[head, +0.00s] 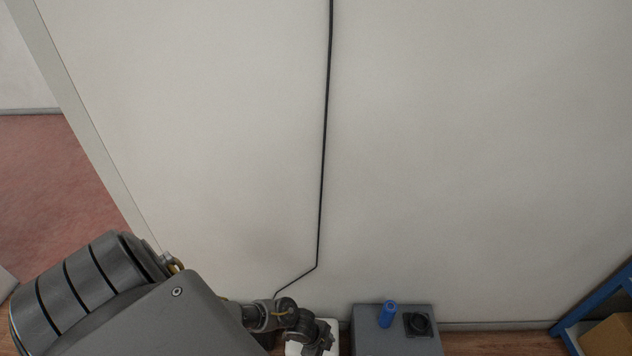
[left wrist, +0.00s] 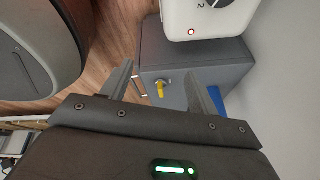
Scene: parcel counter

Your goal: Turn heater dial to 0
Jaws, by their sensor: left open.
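The white heater (left wrist: 205,24) shows at the top of the left wrist view, cut off by the frame edge. Part of its dial (left wrist: 215,3) shows there, with a printed 2 and a small red light below. Where the dial points cannot be read. My left gripper (left wrist: 160,69) is open and empty, with its fingers apart and short of the heater in that view. In the head view a white bit of the heater (head: 293,348) shows at the bottom edge, mostly hidden by my left arm and gripper (head: 322,344). My right gripper is not in view.
A grey cabinet (head: 370,343) stands right of the heater, with a blue cylinder (head: 388,314) and a black square item (head: 418,325) on top. Its front carries a yellow-tagged key (left wrist: 161,88). A black cable (head: 324,140) runs down the wall. A blue shelf (head: 600,300) stands at right.

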